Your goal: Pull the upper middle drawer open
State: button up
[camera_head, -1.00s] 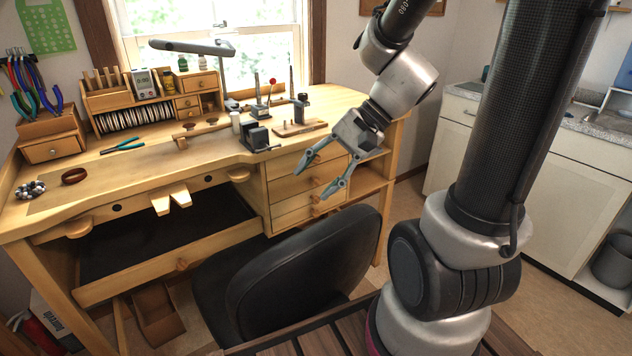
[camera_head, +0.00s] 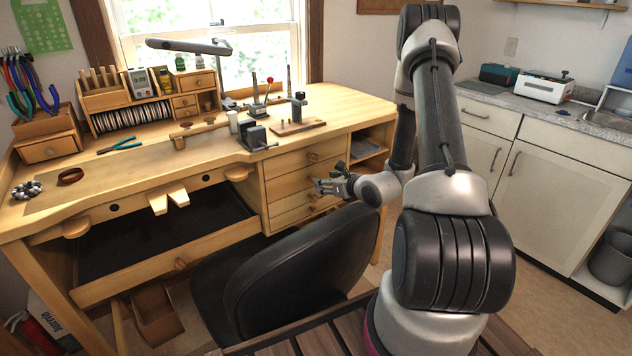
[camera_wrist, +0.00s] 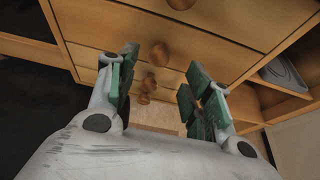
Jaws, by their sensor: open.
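The upper middle drawer (camera_head: 282,191) is the second wooden front down in the stack under the bench's right side. It looks shut. My gripper (camera_head: 322,185) is in front of this stack, at about that drawer's height, and partly covers the fronts. In the wrist view my gripper (camera_wrist: 158,75) is open, with one green-padded finger on each side. A round wooden knob (camera_wrist: 159,52), which looks like the upper middle drawer's, shows between the fingers, beyond them. I see no contact with it. The top drawer's knob (camera_wrist: 181,4) is at the upper edge.
A black chair (camera_head: 300,265) stands close below my gripper, in front of the drawers. An open shelf (camera_head: 368,148) is right of the stack. A wide dark tray drawer (camera_head: 150,235) is pulled out at the left. White cabinets (camera_head: 550,185) stand at the right.

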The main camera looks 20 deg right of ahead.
jog(key=x, duration=0.6)
jog(key=shift+w+a, duration=0.15)
jog(key=shift+w, duration=0.25)
jog(key=shift+f, duration=0.1)
grip_shut()
